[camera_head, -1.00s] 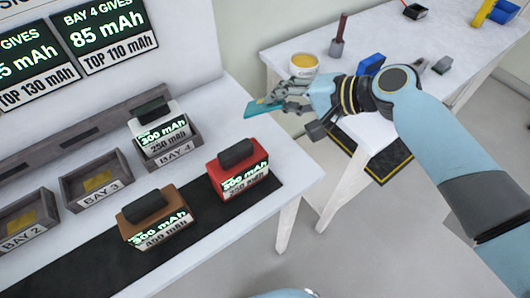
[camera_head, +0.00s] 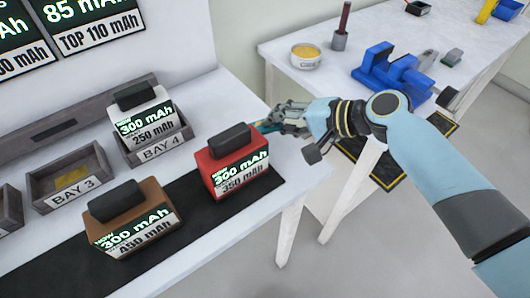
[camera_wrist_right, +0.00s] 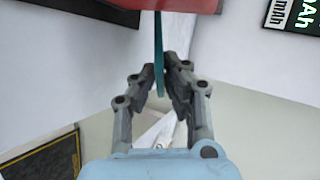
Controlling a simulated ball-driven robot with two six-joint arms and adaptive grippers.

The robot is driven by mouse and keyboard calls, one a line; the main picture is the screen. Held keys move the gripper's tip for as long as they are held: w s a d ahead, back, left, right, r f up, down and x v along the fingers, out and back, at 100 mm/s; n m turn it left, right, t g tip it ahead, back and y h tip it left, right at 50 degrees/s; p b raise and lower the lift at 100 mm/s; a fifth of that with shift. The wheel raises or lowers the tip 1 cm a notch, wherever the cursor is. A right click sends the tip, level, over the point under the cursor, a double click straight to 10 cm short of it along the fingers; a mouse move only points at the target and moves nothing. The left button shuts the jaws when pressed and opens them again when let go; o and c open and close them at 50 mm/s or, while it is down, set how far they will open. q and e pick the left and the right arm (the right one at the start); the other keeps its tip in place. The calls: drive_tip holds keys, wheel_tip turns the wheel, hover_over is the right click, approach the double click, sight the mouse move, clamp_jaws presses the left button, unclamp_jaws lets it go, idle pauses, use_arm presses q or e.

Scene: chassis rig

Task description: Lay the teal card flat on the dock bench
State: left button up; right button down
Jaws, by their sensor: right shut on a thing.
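My right gripper (camera_head: 282,120) is shut on the teal card (camera_head: 262,127) just beside the red battery pack (camera_head: 232,160), over the right end of the white dock bench (camera_head: 225,97). In the right wrist view the card (camera_wrist_right: 158,45) is a thin strip seen edge-on between the fingers, running up to the red pack (camera_wrist_right: 175,4). I cannot tell whether the card touches the pack or the bench. In the head view the red pack hides part of the card. My left gripper is not in view.
A white pack (camera_head: 146,116) sits in bay 4, and a brown pack (camera_head: 125,218) stands on the black strip (camera_head: 190,203). Bay 3 (camera_head: 70,190) has no pack. A second table (camera_head: 300,35) holds a round tin (camera_head: 306,56) and a blue vise (camera_head: 388,72).

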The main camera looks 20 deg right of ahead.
drive_tip(key=shift+f+b, duration=0.45)
drive_tip(key=shift+f, duration=0.5)
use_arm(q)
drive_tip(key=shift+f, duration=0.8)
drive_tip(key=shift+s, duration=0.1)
use_arm(e)
drive_tip(key=shift+r, duration=0.1)
drive_tip(key=c, duration=1.6)
unclamp_jaws()
drive_tip(key=p+v, duration=0.3)
drive_tip(key=v, duration=0.4)
drive_tip(key=shift+p, duration=0.4)
drive_tip(key=shift+s+d+r, duration=0.2)
drive_tip(key=shift+s+d, duration=0.1)
drive_tip(key=shift+s, duration=0.05)
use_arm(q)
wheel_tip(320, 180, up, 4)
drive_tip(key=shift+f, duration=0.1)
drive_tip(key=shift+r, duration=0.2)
use_arm(e)
drive_tip(key=shift+r, duration=0.1)
